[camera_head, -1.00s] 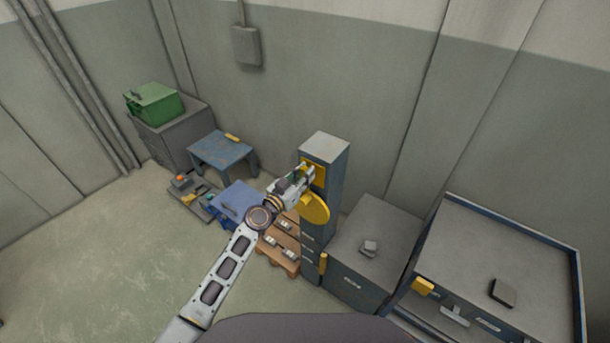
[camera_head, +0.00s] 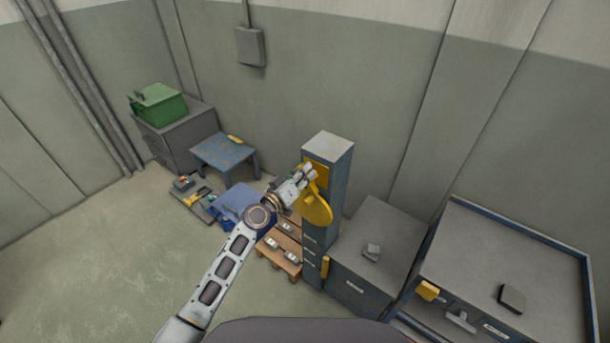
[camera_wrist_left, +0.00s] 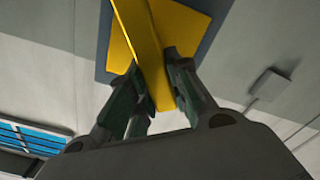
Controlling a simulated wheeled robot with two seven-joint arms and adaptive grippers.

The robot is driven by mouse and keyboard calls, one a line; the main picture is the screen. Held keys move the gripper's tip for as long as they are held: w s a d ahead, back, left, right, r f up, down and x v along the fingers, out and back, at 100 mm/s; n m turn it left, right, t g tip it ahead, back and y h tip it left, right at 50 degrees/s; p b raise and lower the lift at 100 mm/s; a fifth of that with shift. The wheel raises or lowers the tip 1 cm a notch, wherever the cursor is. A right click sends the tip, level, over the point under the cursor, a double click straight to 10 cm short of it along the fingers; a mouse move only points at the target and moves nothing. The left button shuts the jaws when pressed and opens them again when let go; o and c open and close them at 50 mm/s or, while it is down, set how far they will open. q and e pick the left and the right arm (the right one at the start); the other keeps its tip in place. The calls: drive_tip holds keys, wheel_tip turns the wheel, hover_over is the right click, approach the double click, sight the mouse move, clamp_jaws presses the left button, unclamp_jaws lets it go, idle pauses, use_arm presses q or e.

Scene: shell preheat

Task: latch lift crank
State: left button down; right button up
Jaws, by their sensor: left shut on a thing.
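A tall blue-grey column (camera_head: 340,190) stands near the back wall with a yellow plate (camera_head: 320,172) on its upper front. A yellow crank (camera_head: 318,210) with a broad rounded lower end hangs in front of the column. My left gripper (camera_head: 309,175) reaches up from the lower left and is shut on the crank's upper part. In the left wrist view the yellow crank bar (camera_wrist_left: 148,55) runs tilted between the closed fingers (camera_wrist_left: 158,95), and the yellow plate (camera_wrist_left: 190,30) lies behind it. The fingers hide part of the crank. My right gripper is not in view.
A grey cabinet (camera_head: 380,240) stands right of the column, with a workbench (camera_head: 520,250) further right. A wooden pallet (camera_head: 290,262) lies at the column's foot. A blue table (camera_head: 225,155) and a green box (camera_head: 157,102) stand at the back left. The left floor is clear.

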use_arm(q)
drive_tip(key=n, duration=0.2)
drive_tip(key=shift+w+a+f+n+b, duration=0.2)
drive_tip(key=shift+f+n+b, duration=0.05)
drive_tip(key=shift+n+b, duration=0.15)
drive_tip(key=n, duration=0.3)
drive_tip(key=shift+w+a+f, duration=0.1)
drive_tip(key=shift+a+f, duration=0.1)
drive_tip(key=shift+f, duration=0.1)
drive_tip(key=shift+a+f+n+b, duration=0.1)
drive_tip(key=shift+f+n+b, duration=0.15)
drive_tip(key=shift+n, duration=1.05)
drive_tip(key=shift+f+n+b, duration=0.15)
drive_tip(key=shift+f+n, duration=0.15)
drive_tip(key=shift+n, duration=1)
drive_tip(key=c, duration=1.3)
unclamp_jaws()
drive_tip(key=shift+v, duration=5.95)
